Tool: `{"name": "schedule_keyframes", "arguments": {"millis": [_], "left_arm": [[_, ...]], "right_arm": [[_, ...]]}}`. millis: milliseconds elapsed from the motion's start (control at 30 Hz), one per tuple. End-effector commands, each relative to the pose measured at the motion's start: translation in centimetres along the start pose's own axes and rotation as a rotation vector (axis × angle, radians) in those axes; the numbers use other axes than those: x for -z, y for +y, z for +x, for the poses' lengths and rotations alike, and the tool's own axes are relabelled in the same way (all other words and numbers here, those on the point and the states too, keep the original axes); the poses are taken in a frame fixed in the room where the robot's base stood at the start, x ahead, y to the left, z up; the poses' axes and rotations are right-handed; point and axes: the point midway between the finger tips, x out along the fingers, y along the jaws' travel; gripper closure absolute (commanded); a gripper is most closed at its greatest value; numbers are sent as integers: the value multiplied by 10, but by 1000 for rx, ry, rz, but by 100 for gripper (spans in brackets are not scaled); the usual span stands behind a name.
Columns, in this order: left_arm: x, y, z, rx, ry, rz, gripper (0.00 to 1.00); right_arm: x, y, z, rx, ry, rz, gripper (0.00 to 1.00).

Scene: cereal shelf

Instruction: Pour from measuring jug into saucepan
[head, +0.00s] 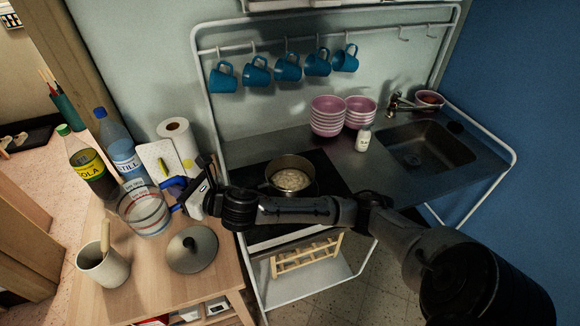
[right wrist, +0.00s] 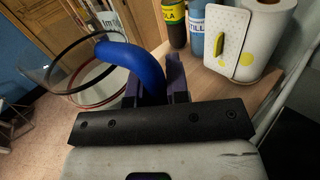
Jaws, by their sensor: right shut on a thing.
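The measuring jug (head: 143,213) is clear, with red markings and a blue handle, at the left over the wooden table. I cannot tell whether its base touches the table. My right gripper (head: 184,191) is shut on the handle from the right side. In the right wrist view the blue handle (right wrist: 146,66) sits between the dark fingers, with the clear jug wall to its left. The saucepan (head: 291,164) stands on the black hob right of the gripper, with pale contents inside; my forearm passes just in front of it. My left gripper is in neither view.
A saucepan lid (head: 192,249) and a mug with a wooden utensil (head: 103,265) stand near the jug. A cola bottle (head: 88,165), a water bottle (head: 120,150) and a paper roll (head: 178,145) are behind it. Pink bowls (head: 328,117) and a milk bottle (head: 363,139) stand beyond the hob.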

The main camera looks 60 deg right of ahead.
Motion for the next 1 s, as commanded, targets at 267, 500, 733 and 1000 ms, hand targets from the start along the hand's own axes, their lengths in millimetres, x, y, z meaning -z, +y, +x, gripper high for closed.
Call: {"name": "schedule_keyframes", "arguments": {"millis": [267, 500, 733, 1000], "left_arm": [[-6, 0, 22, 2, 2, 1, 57], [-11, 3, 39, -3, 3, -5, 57], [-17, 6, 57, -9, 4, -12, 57], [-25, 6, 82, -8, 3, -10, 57]], "right_arm": [[8, -93, 33, -50, 1, -9, 100], [9, -177, 39, -110, 4, -6, 100], [11, -258, 24, -164, 8, 1, 100], [16, -345, -17, -234, 11, 3, 100]]}}
